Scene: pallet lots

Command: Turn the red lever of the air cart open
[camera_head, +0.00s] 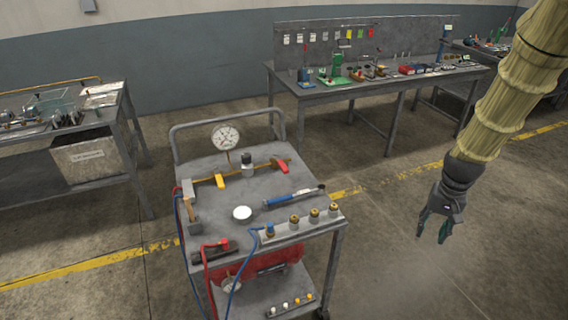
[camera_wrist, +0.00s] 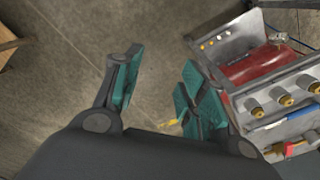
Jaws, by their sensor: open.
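The air cart (camera_head: 185,165) stands at centre in the head view, a grey wheeled cart with a hoop handle. A brass pipe (camera_head: 240,173) runs across its top, with a yellow lever (camera_head: 219,181) at the left and the red lever (camera_head: 280,165) at the right. The red lever slants across the pipe's end. My gripper (camera_head: 432,237) is open and empty, fingers down, right of the cart and apart from it. In the wrist view my gripper (camera_wrist: 161,68) has bare floor between its fingers.
A red tank (camera_head: 262,260) sits below. A workbench (camera_head: 300,92) stands behind. Floor right of the cart is clear.

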